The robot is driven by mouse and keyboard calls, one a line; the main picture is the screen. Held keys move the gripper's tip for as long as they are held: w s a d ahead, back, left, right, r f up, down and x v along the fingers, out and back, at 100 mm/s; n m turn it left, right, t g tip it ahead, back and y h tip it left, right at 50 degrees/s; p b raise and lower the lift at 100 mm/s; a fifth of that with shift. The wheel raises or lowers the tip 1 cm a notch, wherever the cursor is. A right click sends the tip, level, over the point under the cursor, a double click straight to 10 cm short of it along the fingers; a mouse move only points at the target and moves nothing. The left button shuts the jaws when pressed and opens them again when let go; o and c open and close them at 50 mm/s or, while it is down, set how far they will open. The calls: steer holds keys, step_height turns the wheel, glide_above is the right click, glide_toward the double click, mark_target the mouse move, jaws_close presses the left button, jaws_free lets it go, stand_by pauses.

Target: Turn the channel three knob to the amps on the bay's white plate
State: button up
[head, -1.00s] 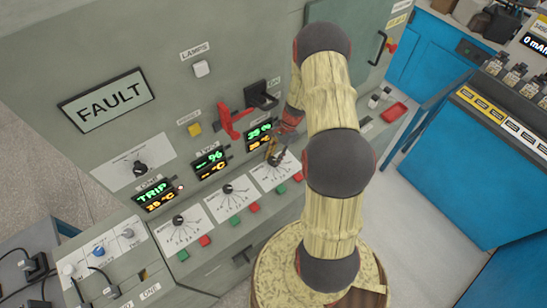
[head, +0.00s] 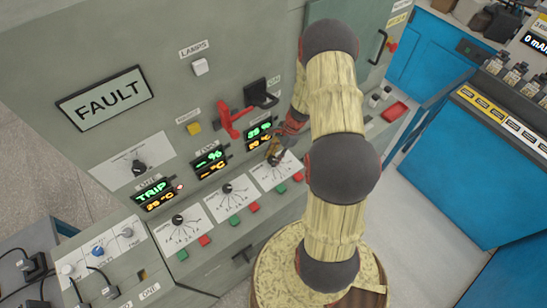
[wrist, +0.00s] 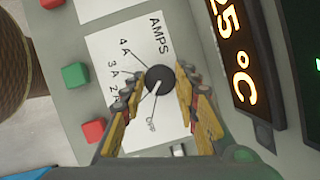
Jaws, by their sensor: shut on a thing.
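My gripper (wrist: 160,98) is shut on the black channel three knob (wrist: 160,79), one finger on each side of it. The knob sits on a white plate (wrist: 105,50) marked AMPS, with 4A, 3A, 2A and OFF around it. A pale line runs from the knob down-left between the fingers; I cannot tell whether it is the pointer or a printed mark. In the head view my gripper (head: 275,154) is at the rightmost of three dial plates (head: 269,179), partly covering its knob. Amber and green displays (head: 259,134) stand above it.
Two similar knobs (head: 227,188) (head: 178,219) are on the plates to the left. Red and green buttons (head: 254,207) line the panel below. A red lever (head: 228,121) is above. A sign (head: 106,97) reads FAULT. Blue cabinets (head: 460,180) stand to the right.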

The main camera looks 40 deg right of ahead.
steer(key=shift+m+t+h+b, duration=0.35)
steer(key=shift+m+t, duration=0.15)
steer(key=shift+m, duration=0.7)
steer(key=o, duration=1.2)
steer(key=shift+c, duration=0.2)
steer(key=shift+s, duration=0.1)
steer(key=v, duration=1.2)
